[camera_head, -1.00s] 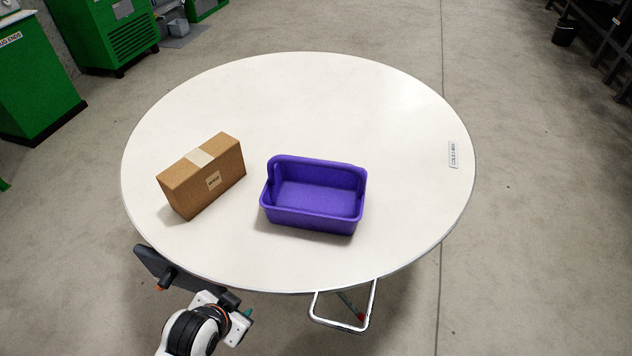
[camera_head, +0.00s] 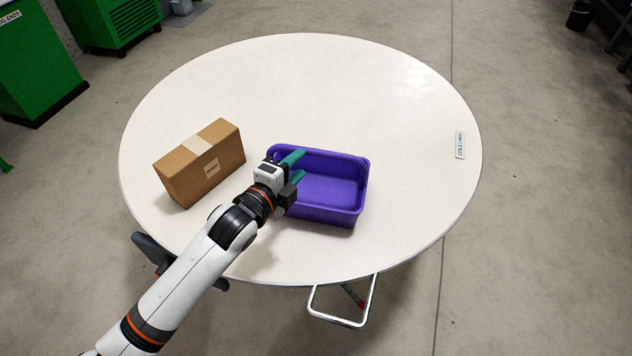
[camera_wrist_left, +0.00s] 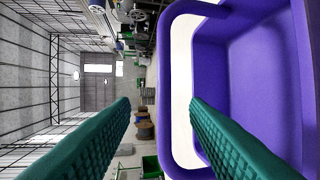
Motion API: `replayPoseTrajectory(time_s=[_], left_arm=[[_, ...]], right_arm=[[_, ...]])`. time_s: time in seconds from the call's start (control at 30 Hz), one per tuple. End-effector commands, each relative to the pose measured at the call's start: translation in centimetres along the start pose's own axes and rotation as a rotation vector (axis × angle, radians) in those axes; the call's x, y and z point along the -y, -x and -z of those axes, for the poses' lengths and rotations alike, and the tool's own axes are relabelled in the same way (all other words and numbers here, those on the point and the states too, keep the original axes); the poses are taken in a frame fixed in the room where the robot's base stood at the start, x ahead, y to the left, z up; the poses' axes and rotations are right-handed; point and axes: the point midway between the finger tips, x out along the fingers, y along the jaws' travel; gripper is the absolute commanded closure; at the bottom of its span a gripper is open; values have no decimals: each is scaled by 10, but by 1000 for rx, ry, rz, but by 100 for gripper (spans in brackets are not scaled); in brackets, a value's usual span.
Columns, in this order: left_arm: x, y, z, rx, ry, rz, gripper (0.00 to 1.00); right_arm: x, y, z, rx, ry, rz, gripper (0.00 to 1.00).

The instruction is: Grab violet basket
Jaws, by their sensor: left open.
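The violet basket (camera_head: 335,205) stands upright on the round white table (camera_head: 400,120), near its middle; its left end is partly hidden by my left gripper. My left gripper (camera_head: 298,167) is open at the basket's left end, its green fingers pointing right. In the left wrist view, the basket's handle opening and rim (camera_wrist_left: 176,90) lie close in front of the open green fingers (camera_wrist_left: 160,108). The right finger overlaps the handle opening; the left finger is seen outside the rim. I cannot tell whether they touch it. My right gripper is not in view.
A brown cardboard box (camera_head: 203,165) stands on the table left of the basket, close to my left arm. A small label (camera_head: 460,145) lies near the table's right edge. Green cabinets (camera_head: 115,20) stand on the floor at the far left.

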Motion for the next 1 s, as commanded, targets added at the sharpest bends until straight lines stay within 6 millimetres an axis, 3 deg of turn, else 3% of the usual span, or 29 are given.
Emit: replayPoseTrajectory(time_s=[0.2,0.47,0.7,1.0], left_arm=[[-1,-37,0,-1,5,1,58],[1,-56,-2,-2,6,2,58],[5,-90,-4,-2,7,2,58],[6,-98,-3,-2,5,2,58]], right_arm=[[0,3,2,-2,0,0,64],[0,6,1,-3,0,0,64],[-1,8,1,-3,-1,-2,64],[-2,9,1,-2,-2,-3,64]])
